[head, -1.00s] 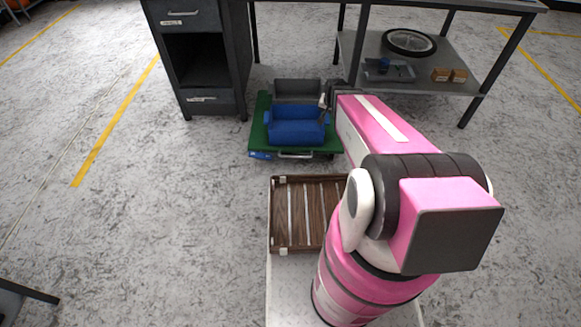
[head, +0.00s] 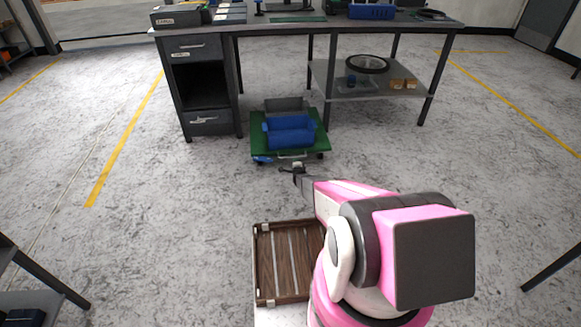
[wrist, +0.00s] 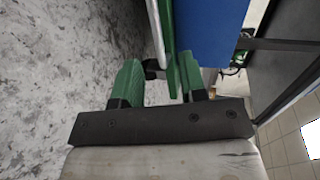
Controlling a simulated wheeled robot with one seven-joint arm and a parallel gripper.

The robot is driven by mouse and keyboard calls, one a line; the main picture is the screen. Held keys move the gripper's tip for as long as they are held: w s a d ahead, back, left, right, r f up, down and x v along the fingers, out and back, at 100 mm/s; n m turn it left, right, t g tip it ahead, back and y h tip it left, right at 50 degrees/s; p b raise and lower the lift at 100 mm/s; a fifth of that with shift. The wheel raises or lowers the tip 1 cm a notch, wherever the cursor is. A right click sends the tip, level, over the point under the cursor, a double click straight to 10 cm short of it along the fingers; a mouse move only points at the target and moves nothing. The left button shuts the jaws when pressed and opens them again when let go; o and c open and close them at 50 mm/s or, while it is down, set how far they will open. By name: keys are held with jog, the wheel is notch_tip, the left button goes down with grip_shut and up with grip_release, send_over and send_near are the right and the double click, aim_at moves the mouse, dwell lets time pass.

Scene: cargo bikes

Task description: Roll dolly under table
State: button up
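The green dolly (head: 258,147) stands on the floor at the front of the table (head: 270,29), right of the drawer cabinet. Its rear part is back by the table's front legs and its front part sticks out. It carries a blue bin (head: 290,136) and a grey bin (head: 284,104). A silver handle (head: 293,155) is on its front edge. My gripper (head: 298,168) is low, just in front of that edge. In the wrist view, my gripper's green-padded fingers (wrist: 158,85) are apart, with the handle (wrist: 156,35) and dolly edge ahead. I cannot tell whether they touch.
The drawer cabinet (head: 207,123) stands left of the dolly. A lower shelf (head: 375,92) with a wheel (head: 367,64) and small boxes is on the right under the table. A brown slatted crate (head: 264,290) sits by my arm. Floor on both sides is clear.

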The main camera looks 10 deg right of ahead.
jog(key=x, duration=1)
jog(key=shift+w+a+f, duration=0.15)
jog(key=shift+f, duration=0.3)
grip_shut()
